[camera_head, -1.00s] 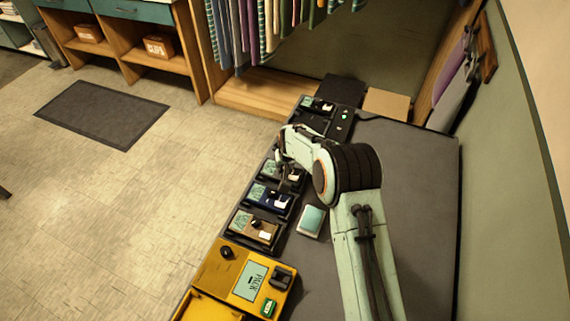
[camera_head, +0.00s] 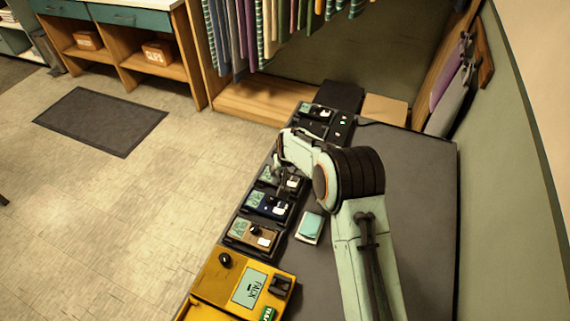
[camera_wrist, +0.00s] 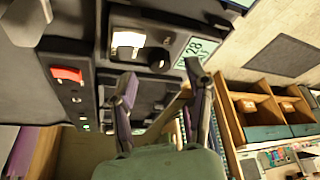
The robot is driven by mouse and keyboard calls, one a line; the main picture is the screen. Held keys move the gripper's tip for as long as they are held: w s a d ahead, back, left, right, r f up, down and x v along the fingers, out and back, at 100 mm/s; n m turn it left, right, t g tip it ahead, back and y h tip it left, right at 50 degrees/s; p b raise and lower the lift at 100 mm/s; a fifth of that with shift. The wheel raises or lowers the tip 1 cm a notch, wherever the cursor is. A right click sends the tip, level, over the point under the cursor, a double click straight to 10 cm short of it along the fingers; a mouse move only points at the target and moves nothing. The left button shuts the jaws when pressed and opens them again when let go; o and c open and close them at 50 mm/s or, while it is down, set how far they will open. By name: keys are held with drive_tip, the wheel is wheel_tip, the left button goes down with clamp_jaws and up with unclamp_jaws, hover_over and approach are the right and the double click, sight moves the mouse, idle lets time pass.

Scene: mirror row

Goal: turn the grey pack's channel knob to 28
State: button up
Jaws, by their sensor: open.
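The grey pack (camera_wrist: 180,22) lies in the row, at the top of the wrist view, and partly under my gripper in the head view (camera_head: 291,183). Its dark round channel knob (camera_wrist: 158,60) sits between a lit white label (camera_wrist: 128,40) and a pale green display (camera_wrist: 196,50). The display appears to read 28. My gripper (camera_wrist: 162,78) is open and empty, with one finger on each side of the knob's line in the wrist view. I see no clear contact with the knob. In the head view the gripper (camera_head: 277,166) is small and hides part of the pack.
A navy pack (camera_head: 268,204), a brown pack (camera_head: 252,235) and a yellow unit (camera_head: 235,285) stand nearer in the row. A black pack (camera_head: 317,111) is at the far end. A small teal-topped box (camera_head: 310,226) lies beside the row. The grey bench top (camera_head: 420,200) is clear at right.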

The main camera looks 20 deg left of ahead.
drive_tip(key=v, duration=1)
drive_tip(key=shift+s+r, duration=0.2)
drive_tip(key=shift+d, duration=0.1)
drive_tip(key=w+d+r+m+t, duration=0.1)
drive_tip(key=d+r+m+t, duration=0.25)
drive_tip(key=d+r, duration=1.25)
drive_tip(key=s+d+r+h, duration=0.2)
drive_tip(key=s+d+r, duration=0.1)
drive_tip(key=s+d, duration=0.45)
drive_tip(key=s+d+f+m+g, duration=0.1)
drive_tip(key=s+f+g, duration=0.2)
drive_tip(key=s, duration=0.8)
drive_tip(key=s+d+f+m+g, duration=0.1)
drive_tip(key=s+f+g, duration=0.3)
drive_tip(key=s, duration=0.8)
wheel_tip(320, 180, down, 2)
drive_tip(key=shift+d+f, duration=0.15)
drive_tip(key=shift+d, duration=0.45)
